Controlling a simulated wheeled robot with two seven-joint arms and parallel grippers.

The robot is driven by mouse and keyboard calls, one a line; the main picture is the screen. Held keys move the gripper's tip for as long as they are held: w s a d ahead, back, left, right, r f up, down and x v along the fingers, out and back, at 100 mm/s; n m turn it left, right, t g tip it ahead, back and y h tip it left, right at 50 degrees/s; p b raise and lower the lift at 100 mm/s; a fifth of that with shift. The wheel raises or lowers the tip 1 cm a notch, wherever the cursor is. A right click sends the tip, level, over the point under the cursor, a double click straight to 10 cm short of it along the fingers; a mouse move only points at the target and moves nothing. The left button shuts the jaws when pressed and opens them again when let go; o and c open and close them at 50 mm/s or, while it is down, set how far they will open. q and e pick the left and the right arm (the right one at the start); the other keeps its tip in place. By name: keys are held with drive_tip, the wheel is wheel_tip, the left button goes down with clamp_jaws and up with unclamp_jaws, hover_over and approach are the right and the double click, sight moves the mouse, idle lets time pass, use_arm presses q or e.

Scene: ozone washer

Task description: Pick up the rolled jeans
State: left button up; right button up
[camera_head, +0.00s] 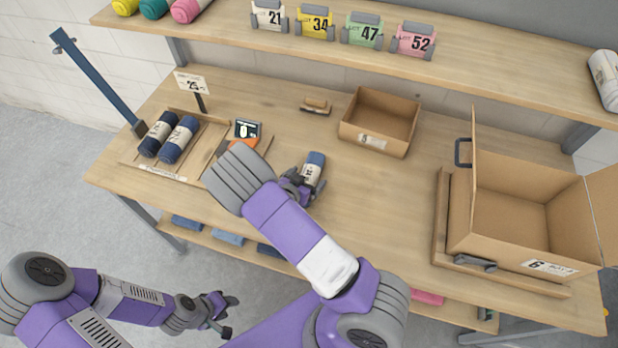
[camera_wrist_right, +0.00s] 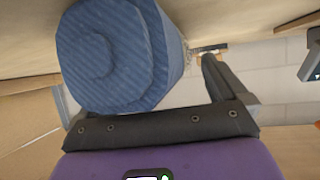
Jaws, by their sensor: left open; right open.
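A blue rolled pair of jeans (camera_head: 316,160) with a pale label band lies on the table near the middle. My right gripper (camera_head: 300,184) is open right at its near end. In the right wrist view the spiral end of the jeans roll (camera_wrist_right: 105,55) fills the upper left, close to the jaws. One dark finger shows to its right; the other is mostly hidden by the roll. I cannot tell whether the roll is fully between the fingers. My left gripper (camera_head: 222,309) is open and empty, low at the left, away from the table.
Two dark rolls (camera_head: 180,139) lie in a wooden tray (camera_head: 150,168) at the left. A small device (camera_head: 246,129) stands behind my right arm. An open cardboard box (camera_head: 372,141) is at the back, a larger one (camera_head: 505,240) at the right. A shelf (camera_head: 480,78) overhangs the back.

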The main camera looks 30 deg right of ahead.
drive_tip(key=shift+c, duration=0.3)
drive_tip(key=c, duration=1.4)
